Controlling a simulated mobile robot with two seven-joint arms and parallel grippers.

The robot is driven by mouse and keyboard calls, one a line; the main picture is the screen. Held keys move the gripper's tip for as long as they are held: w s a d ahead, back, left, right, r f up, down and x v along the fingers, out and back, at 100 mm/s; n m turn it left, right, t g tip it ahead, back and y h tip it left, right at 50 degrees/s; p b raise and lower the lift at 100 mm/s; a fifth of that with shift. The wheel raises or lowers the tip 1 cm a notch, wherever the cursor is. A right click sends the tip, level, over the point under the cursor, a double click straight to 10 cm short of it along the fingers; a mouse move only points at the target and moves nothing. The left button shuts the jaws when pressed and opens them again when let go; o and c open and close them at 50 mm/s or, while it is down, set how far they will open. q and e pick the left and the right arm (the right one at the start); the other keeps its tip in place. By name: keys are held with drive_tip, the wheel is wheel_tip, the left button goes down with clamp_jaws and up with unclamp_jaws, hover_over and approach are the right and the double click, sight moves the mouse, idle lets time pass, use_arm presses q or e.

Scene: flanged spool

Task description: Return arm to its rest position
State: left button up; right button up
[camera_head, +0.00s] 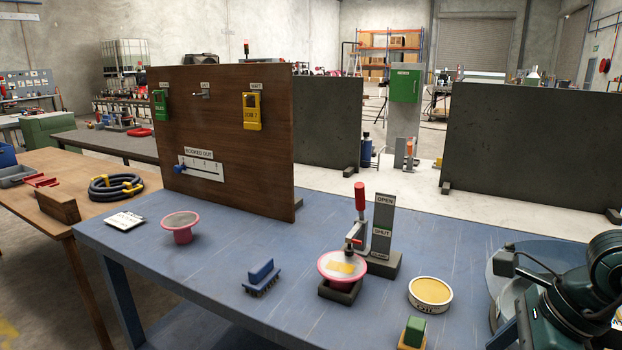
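My dark green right arm (575,295) stands at the lower right edge, folded and partly cut off. I cannot make out its gripper. My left arm and gripper are not in view. A pink flanged spool (328,271) sits on a dark block in the clamp fixture (383,263), with a yellow patch on its top. The clamp's red handle (360,196) is upright beside a post marked OPEN and SHUT, and its tip is over the spool's far edge; I cannot tell if they touch. Another pink spool (181,222) with a grey top stands on the left of the blue table.
On the blue table (225,270) are a blue brush (261,274), a round yellow-topped tin (431,292), a green block (414,332) and a white card (125,219). A brown board (225,130) with tags stands behind. The tin and green block are left of my arm.

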drive_tip(key=a+r+m+t+y+p, duration=0.2)
drive_tip(key=a+m+y, duration=0.5)
drive_tip(key=a, duration=0.1)
drive_tip(key=a+r+m+t+y+p, duration=0.1)
drive_tip(key=a+r+m+t+y, duration=0.15)
drive_tip(key=a+m+y, duration=0.45)
drive_tip(key=w+d+f+m+t+h+p, duration=0.15)
drive_tip(key=f+m+t+h, duration=0.4)
drive_tip(key=m, duration=0.55)
drive_tip(key=w+d+f+m+t+h+p, duration=0.15)
drive_tip(key=f+m+t+h, duration=0.4)
drive_tip(key=m, duration=0.65)
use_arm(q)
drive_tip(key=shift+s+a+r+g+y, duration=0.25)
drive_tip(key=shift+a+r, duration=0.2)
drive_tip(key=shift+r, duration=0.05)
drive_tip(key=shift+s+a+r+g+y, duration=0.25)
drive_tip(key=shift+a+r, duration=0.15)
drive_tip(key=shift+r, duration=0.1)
use_arm(e)
drive_tip(key=s+f+m+g+h, duration=0.1)
drive_tip(key=s+f+m+g, duration=0.2)
drive_tip(key=f, duration=0.4)
drive_tip(key=s+a+f+m+g+h, duration=0.1)
drive_tip(key=s+f+m+g+h, duration=0.1)
drive_tip(key=s+f+m+g, duration=0.2)
wheel_tip(320, 180, down, 4)
drive_tip(key=shift+s+f+m+h, duration=0.2)
drive_tip(key=shift+s+m+h, duration=0.15)
drive_tip(key=shift+s, duration=0.65)
